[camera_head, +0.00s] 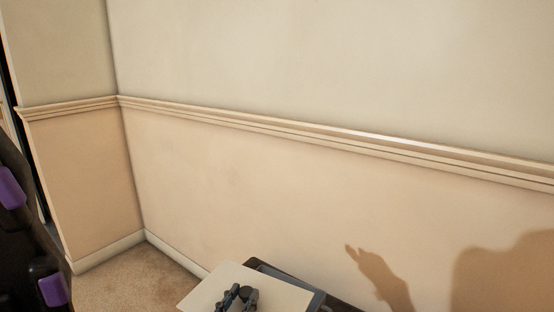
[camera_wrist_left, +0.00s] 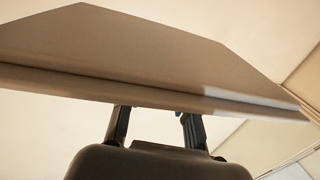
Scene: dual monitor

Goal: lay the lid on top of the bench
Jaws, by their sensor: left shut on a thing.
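My left gripper (camera_head: 238,298) shows at the bottom of the head view, over a pale flat panel that I take to be the lid (camera_head: 272,288). The left wrist view shows its two fingers (camera_wrist_left: 157,116) shut on the near edge of a broad panel, the lid (camera_wrist_left: 130,50), which fills the upper part of that view. A dark-edged thing (camera_head: 275,268) shows just behind and to the right of the lid in the head view. It may be the bench, mostly hidden by the lid. I cannot tell whether they touch. My right gripper is not in view.
A beige wall (camera_head: 250,180) with a moulded rail (camera_head: 300,128) runs close behind the lid, and a corner stands at the left. Bare carpet (camera_head: 130,282) lies to the left of the lid. Shadows fall on the wall at the right.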

